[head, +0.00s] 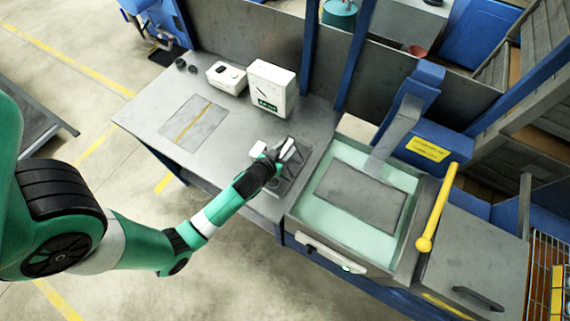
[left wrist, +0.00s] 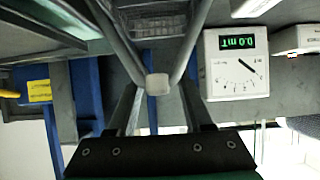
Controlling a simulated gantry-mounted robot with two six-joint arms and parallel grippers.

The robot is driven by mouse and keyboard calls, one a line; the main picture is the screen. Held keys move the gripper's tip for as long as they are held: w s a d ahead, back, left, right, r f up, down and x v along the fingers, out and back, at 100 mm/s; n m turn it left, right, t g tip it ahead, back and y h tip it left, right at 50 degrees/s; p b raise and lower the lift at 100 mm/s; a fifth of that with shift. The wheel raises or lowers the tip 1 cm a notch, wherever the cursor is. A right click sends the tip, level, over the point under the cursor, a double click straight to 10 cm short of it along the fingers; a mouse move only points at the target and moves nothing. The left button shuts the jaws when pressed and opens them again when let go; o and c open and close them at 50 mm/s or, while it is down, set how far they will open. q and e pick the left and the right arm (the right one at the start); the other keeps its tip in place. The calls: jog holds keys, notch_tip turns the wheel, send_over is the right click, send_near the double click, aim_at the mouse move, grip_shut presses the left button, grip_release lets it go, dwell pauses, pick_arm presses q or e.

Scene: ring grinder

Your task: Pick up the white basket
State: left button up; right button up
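In the left wrist view the basket's wire mesh (left wrist: 155,24) shows at the top. Two pale grey bars slope from it to a small light grey grip block (left wrist: 157,86). My left gripper's two dark fingers (left wrist: 160,106) stand apart on either side of this block, with a gap visible on each side. In the head view my left gripper (head: 286,150) is over a grey recess at the bench's right part, and my arm largely hides the basket there. My right gripper is not in view.
A white box with a dial and green display (head: 271,88) stands behind the gripper, beside a smaller white device (head: 226,77). To the right is a pale green basin (head: 305,216) with a yellow lever (head: 437,208). The bench's left part is mostly clear.

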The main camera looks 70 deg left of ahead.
pick_arm(q)
grip_shut()
jog(key=shift+r, duration=0.1)
dwell(1.1)
